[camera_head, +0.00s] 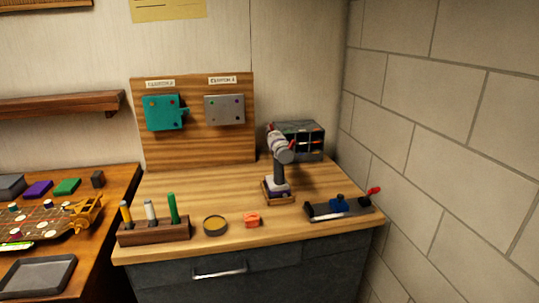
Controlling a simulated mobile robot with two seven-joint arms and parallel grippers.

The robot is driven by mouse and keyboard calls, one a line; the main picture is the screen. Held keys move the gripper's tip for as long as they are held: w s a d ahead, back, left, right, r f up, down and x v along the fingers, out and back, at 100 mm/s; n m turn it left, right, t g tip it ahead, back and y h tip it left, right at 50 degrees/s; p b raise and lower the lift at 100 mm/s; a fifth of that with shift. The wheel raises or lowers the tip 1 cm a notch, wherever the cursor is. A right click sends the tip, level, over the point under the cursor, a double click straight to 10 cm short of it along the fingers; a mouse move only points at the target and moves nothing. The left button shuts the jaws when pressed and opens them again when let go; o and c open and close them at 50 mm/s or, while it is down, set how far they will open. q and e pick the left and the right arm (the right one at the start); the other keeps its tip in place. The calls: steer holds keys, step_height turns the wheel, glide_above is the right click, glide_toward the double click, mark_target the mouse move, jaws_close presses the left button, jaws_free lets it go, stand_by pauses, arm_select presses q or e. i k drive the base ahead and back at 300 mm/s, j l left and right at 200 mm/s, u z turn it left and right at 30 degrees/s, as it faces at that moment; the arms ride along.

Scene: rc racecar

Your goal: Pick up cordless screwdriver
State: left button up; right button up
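The cordless screwdriver (279,160) stands upright on a small wooden base (278,197) on the wooden worktop. Neither of my grippers shows in the head view.
A wooden rack (154,231) with several coloured-handled tools, a round dish (215,225) and an orange block (252,220) lie along the front edge. A dark tool with a red handle (340,206) is at right. The organizer (304,141) stands behind. A brick wall (450,150) bounds the right.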

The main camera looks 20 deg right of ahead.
mark_target(275, 184)
steer(key=i+j+z, duration=0.15)
steer(key=i, duration=0.25)
steer(key=i+j+z, duration=0.15)
steer(key=i, duration=0.25)
steer(key=i+j+z, duration=0.15)
steer(key=i, duration=0.25)
steer(key=j, duration=0.1)
